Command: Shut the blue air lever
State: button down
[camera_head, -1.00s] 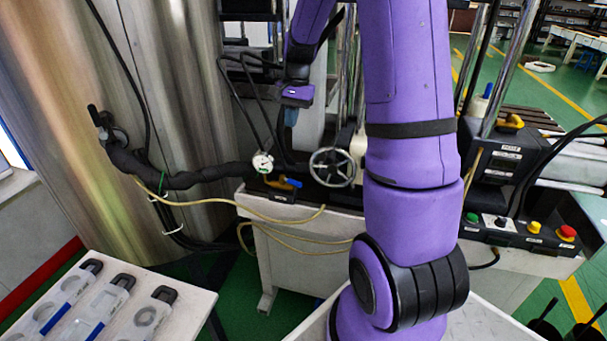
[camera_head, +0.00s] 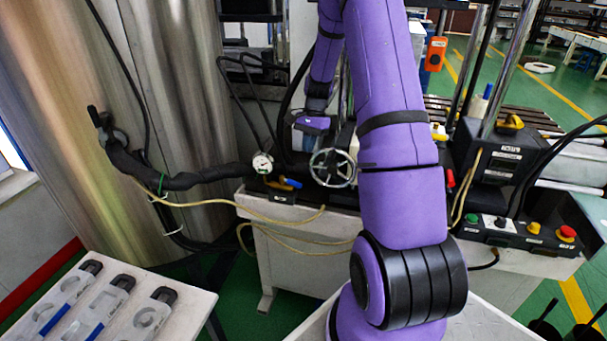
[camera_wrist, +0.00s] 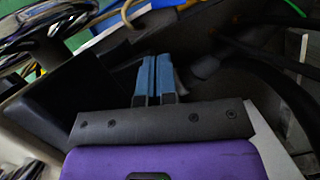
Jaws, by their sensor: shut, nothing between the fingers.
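The blue air lever (camera_head: 291,183) sits low beside the dial gauge (camera_head: 262,163) in the head view, on the front edge of the machine bench. Its blue handle points to the right, roughly level. My gripper (camera_wrist: 155,62) is shut and empty; its two blue fingers lie side by side in the wrist view. In the head view my gripper's purple body is above and a little right of the lever, just above the handwheel (camera_head: 332,167), and apart from the lever. Its fingertips cannot be made out there. I cannot clearly pick out the lever in the wrist view.
A black hose runs left from the gauge to the steel tank (camera_head: 60,150). A yellow hose (camera_head: 262,217) hangs below the bench front. A control box with coloured buttons (camera_head: 520,232) is at the right. A white table with moulds (camera_head: 105,310) stands at lower left.

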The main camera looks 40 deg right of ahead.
jog(key=shift+f, duration=0.15)
jog(key=x, duration=0.9)
jog(key=shift+a+f, duration=0.2)
jog(key=shift+f, duration=0.15)
jog(key=shift+s, duration=0.1)
jog(key=shift+s+a, duration=0.2)
jog(key=shift+a, duration=0.25)
jog(key=shift+s+a, duration=0.25)
jog(key=shift+a, duration=0.2)
jog(key=shift+d, duration=0.1)
jog(key=v, duration=1)
jog(key=shift+s, duration=0.25)
